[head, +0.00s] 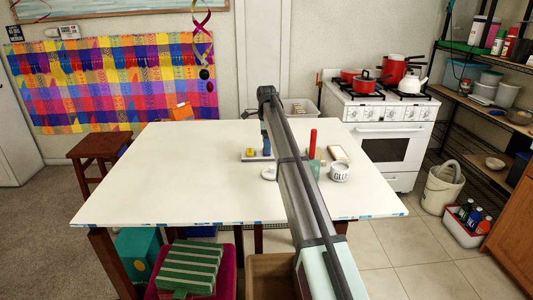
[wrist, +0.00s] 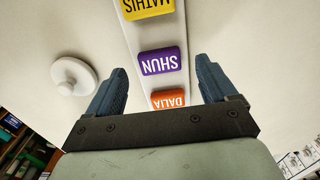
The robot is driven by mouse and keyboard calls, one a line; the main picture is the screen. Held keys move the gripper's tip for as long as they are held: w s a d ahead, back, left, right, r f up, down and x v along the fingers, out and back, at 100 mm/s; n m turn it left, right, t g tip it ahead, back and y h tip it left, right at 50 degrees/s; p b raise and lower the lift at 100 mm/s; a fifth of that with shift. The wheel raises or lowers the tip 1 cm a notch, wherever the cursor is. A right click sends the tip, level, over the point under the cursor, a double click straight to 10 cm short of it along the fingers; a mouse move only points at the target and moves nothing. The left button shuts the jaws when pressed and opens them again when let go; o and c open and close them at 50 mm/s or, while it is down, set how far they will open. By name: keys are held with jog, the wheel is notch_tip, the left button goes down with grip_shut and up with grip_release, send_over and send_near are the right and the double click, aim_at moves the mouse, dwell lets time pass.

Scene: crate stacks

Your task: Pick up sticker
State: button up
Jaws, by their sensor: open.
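Three name stickers lie in a row on a narrow white tray (wrist: 150,34) in the wrist view: yellow MATHIS (wrist: 148,8), purple SHUN (wrist: 163,60) and orange DALIA (wrist: 168,98). In the head view the yellow sticker (head: 249,152) shows on the tray (head: 246,158), left of my gripper (head: 266,149). My gripper (wrist: 161,66) is open and empty above the row, its blue fingers on either side of the purple sticker. The orange one is partly hidden by the gripper body. In the head view my arm hides part of the tray.
A white round lidded thing (wrist: 68,76) lies beside the tray. Right of my arm on the white table (head: 150,190) stand a red cylinder (head: 312,141), a white GLUE pot (head: 340,173) and a small wooden-edged block (head: 339,154). The table's left side is clear.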

notch_tip(320, 180, down, 2)
jog(key=shift+f, duration=0.15)
jog(key=c, duration=1.1)
